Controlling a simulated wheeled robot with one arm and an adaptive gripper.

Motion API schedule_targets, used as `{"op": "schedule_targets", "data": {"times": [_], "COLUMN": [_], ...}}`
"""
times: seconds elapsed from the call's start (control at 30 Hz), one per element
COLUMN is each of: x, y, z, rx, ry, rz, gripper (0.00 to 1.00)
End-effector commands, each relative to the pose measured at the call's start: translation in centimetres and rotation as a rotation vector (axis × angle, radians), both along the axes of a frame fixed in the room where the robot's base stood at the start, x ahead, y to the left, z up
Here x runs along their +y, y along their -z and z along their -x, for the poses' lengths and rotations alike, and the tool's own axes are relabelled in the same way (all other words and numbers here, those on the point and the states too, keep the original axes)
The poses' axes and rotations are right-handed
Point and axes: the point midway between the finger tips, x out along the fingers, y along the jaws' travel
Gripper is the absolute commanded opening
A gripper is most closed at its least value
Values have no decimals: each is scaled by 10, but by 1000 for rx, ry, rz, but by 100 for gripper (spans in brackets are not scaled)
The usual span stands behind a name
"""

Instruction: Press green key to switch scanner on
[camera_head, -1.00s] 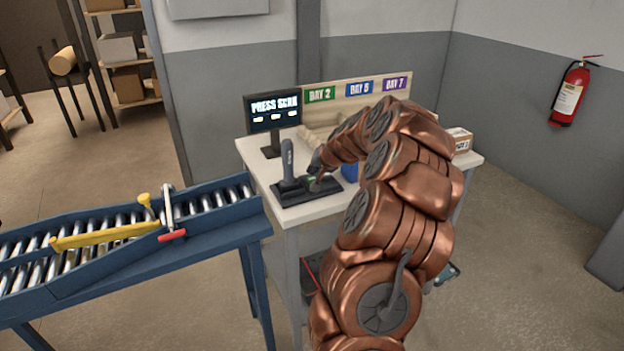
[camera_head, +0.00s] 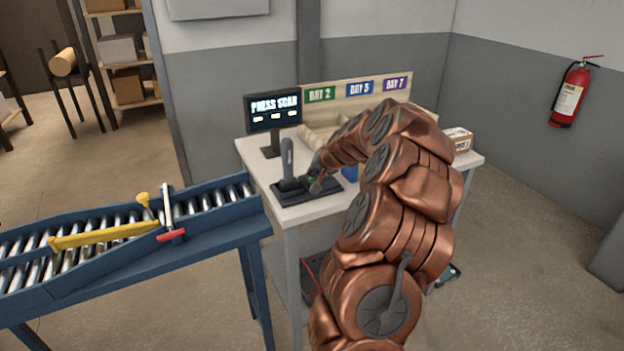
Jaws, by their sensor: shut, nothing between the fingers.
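The scanner (camera_head: 287,160) stands upright in its dark base (camera_head: 297,197) near the front left corner of the white table. A small bit of the green key (camera_head: 311,180) shows on the base, right of the scanner. My gripper (camera_head: 317,188) is shut and empty, its tip right at the green key and partly covering it. I cannot tell whether it touches the key. The monitor (camera_head: 273,108) behind reads "PRESS SCAN" with several small light marks below the words.
The white table (camera_head: 257,168) has bays labelled 2, 5 and 7 (camera_head: 360,88) at the back. A cardboard box (camera_head: 460,139) sits at the right. A blue roller conveyor (camera_head: 190,243) with a yellow bar (camera_head: 105,236) stands to the left. My arm hides the table's middle.

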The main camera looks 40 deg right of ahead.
Motion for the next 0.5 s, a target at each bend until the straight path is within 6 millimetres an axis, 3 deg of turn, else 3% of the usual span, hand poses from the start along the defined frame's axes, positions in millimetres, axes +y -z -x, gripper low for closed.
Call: {"op": "schedule_targets", "data": {"times": [0.5], "x": [0], "y": [6], "z": [0], "rx": [0], "ry": [0], "rz": [0], "gripper": [0]}}
